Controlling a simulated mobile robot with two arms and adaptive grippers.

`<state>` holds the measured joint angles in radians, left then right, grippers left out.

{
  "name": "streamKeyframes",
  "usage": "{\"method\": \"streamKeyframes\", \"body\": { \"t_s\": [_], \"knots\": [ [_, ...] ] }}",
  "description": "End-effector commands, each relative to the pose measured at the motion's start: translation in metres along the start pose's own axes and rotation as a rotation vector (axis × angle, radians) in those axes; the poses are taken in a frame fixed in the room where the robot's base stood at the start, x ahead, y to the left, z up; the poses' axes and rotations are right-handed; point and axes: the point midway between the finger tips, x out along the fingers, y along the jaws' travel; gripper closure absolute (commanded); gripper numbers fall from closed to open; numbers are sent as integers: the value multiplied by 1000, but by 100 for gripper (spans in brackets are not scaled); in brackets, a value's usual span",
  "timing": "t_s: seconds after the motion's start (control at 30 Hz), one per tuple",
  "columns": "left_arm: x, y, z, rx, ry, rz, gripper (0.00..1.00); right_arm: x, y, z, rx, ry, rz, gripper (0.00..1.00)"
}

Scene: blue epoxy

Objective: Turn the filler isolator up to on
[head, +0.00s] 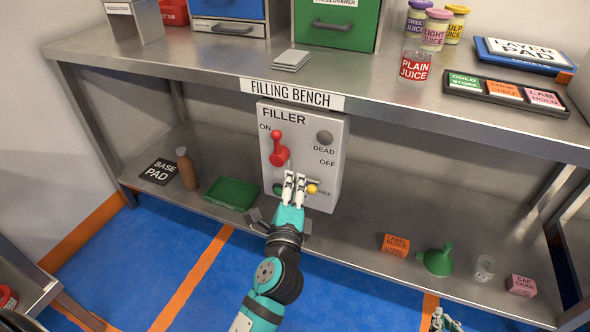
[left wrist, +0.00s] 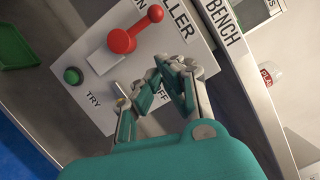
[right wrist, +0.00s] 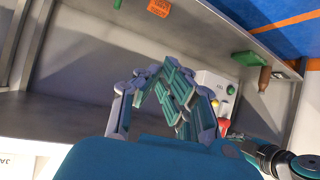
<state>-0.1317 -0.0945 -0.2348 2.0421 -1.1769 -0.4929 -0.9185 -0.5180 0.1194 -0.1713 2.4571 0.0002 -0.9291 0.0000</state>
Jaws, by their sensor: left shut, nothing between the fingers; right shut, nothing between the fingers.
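The grey FILLER panel (head: 333,135) hangs under the bench edge. Its red isolator handle (head: 279,154) points up, its knob near the ON label; OFF is at the right. The handle also shows in the left wrist view (left wrist: 122,41), its knob toward the FILLER lettering. My left gripper (head: 298,178) is shut and empty, in front of the panel's lower part, below the handle and apart from it. It partly hides the panel's lower labels. My right gripper (head: 442,318) is at the bottom edge; in the right wrist view (right wrist: 160,82) it is shut and empty.
The panel also has a green button (left wrist: 73,76), a yellow knob (head: 312,189) and a grey round part (head: 324,137).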

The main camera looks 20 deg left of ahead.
Motion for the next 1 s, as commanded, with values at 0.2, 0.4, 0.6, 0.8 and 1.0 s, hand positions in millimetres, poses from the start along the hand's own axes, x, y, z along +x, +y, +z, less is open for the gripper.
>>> {"method": "streamKeyframes", "body": {
  "t_s": [0.2, 0.4, 0.6, 0.8, 1.0],
  "knots": [
    [-32, 2, 0, 0, 0, 3, 100, 2, -1, -13, 9, 64, 0, 100],
    [-41, 1, 0, -1, -1, 1, 100, 2, -2, -18, 10, 89, -1, 100],
    [-41, 1, 0, -1, -1, 0, 100, 2, -2, -18, 10, 90, -2, 100],
    [-41, 1, 0, 0, -1, 1, 100, 2, -1, -17, 6, 87, -2, 100],
    [-46, 12, 6, -134, 7, 46, 100, 2, 0, -16, 0, 84, -1, 100]
  ]
}}
